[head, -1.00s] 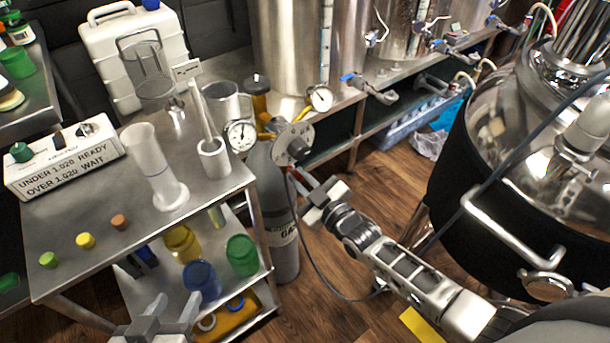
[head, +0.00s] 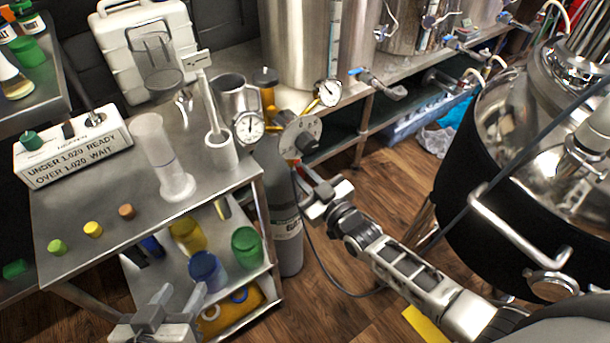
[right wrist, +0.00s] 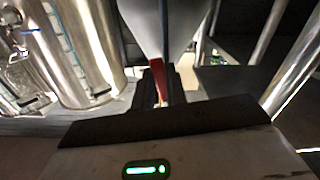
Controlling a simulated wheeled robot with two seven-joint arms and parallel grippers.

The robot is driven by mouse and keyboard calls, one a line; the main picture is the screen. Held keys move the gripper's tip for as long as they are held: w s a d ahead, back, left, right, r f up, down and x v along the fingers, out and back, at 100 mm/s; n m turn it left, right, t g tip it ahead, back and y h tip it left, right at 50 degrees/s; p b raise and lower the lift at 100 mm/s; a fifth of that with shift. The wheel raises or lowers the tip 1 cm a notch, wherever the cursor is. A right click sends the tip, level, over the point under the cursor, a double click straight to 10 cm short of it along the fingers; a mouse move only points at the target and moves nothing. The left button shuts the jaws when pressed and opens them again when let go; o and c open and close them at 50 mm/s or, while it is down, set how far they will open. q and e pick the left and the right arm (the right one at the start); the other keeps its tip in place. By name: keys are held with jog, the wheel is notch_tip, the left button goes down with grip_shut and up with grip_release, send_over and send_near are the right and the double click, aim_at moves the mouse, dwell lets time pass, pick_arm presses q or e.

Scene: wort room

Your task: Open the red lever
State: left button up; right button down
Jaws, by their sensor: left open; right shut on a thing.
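The red lever (right wrist: 157,78) shows in the right wrist view between the dark fingers of my right gripper (right wrist: 160,90), below a pale grey body. In the head view only a small bit of red (head: 293,163) shows under the round grey dial (head: 299,138) on top of the grey gas cylinder (head: 283,205). My right gripper (head: 306,182) is beside the dial, shut on the red lever; its fingers partly hide the lever. My left gripper (head: 168,308) is open and empty at the bottom left, in front of the cart's lower shelf.
Two gauges (head: 248,127) (head: 328,92) flank the dial. A steel cart (head: 95,205) with a cylinder glass, a white box and coloured caps stands left. A thin dark hose (head: 318,262) hangs beside the gas cylinder. A black-wrapped kettle (head: 465,190) stands right. Wooden floor lies between.

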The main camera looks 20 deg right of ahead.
jog(key=c, duration=1.4)
grip_release()
jog(key=shift+c, duration=0.2)
pick_arm(q)
jog(key=shift+r+p, duration=0.2)
jog(key=shift+p, duration=0.6)
pick_arm(e)
jog(key=v, duration=1.6)
pick_arm(q)
jog(key=shift+r, duration=0.15)
jog(key=p, duration=0.2)
jog(key=r+p, duration=0.1)
jog(key=p, duration=0.1)
jog(key=shift+a+r+g, duration=0.25)
jog(key=shift+g, duration=0.05)
pick_arm(e)
jog(key=s+a+r+m+g+h, duration=0.2)
jog(key=s+a+r+m+g, duration=0.2)
jog(key=s+a+r+g, duration=0.1)
jog(key=shift+s+r+g+h, duration=0.4)
jog(key=shift+s+r+g, duration=0.05)
jog(key=shift+s+g, duration=0.25)
